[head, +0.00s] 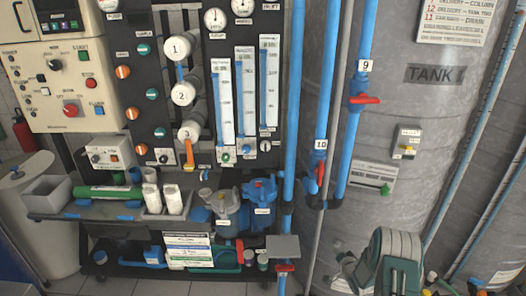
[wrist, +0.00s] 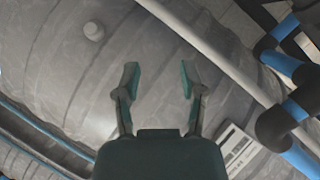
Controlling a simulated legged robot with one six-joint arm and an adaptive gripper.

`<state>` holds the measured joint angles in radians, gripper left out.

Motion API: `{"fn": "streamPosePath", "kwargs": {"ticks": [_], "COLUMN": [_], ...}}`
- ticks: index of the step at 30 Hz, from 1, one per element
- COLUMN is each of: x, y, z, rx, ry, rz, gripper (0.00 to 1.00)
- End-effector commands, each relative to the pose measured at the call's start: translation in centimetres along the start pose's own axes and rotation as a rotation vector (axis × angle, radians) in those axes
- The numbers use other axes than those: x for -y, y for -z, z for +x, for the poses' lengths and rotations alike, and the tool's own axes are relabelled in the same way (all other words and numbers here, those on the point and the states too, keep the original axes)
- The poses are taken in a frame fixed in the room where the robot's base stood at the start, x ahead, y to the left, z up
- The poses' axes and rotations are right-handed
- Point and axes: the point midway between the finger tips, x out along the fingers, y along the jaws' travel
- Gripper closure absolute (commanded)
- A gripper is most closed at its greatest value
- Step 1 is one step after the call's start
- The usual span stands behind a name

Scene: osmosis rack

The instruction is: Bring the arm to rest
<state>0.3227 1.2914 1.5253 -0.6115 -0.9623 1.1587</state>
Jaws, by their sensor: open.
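My gripper (wrist: 159,82) shows in the wrist view with its two dark green fingers apart and nothing between them. Behind the fingers is the grey curved wall of a tank (wrist: 65,70). In the head view a green and grey part of my arm (head: 392,262) is at the bottom right, in front of the large grey tank (head: 420,110) labelled as a tank. The fingertips cannot be made out in the head view. No object is held.
The osmosis rack (head: 140,70) with its control panel stands on the left. Blue pipes (head: 345,120) run vertically beside the tank, with red valve handles (head: 364,99). In the wrist view a pale pipe (wrist: 210,50) crosses beyond the fingers, and blue and black pipes (wrist: 285,115) are at the right.

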Motion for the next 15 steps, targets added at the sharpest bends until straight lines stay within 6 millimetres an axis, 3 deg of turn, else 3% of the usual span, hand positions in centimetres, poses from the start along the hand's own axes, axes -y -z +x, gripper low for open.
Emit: {"fn": "streamPosePath", "kwargs": {"ticks": [1,6,15], "x": [1.9,7.1,15.8], "y": [1.6,5.7,10.5], "z": [-0.1,-1.4,-6.1], "rx": [-0.007,-0.013,0.001], "ry": [-0.02,-0.112,-0.258], "rz": [-0.036,-0.148,-0.31], "gripper": [0.47,0.47,0.47]}}
